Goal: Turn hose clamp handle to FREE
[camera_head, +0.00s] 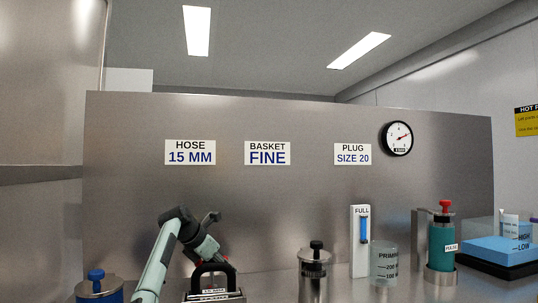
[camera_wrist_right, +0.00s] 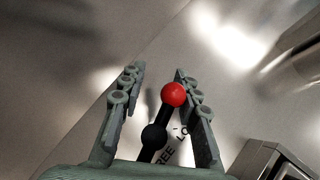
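The hose clamp handle, a black lever with a red ball knob (camera_wrist_right: 173,95), stands between the fingers of my right gripper (camera_wrist_right: 156,74) in the right wrist view. The fingers are apart on both sides of it, the ball nearer the right finger; contact cannot be told. A label (camera_wrist_right: 178,146) reading "FREE" and part of "LO" lies beside the lever, partly hidden. In the head view the gripper (camera_head: 208,250) points down over the black clamp unit (camera_head: 212,296) at lower left, with a little red showing. My left gripper is not in view.
A blue-knobbed canister (camera_head: 97,287) stands left of my arm. Right of the clamp are a metal canister (camera_head: 315,275), a level gauge (camera_head: 360,240), a clear beaker (camera_head: 384,265) and a green vessel (camera_head: 442,250). A steel panel (camera_head: 300,200) with signs rises behind.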

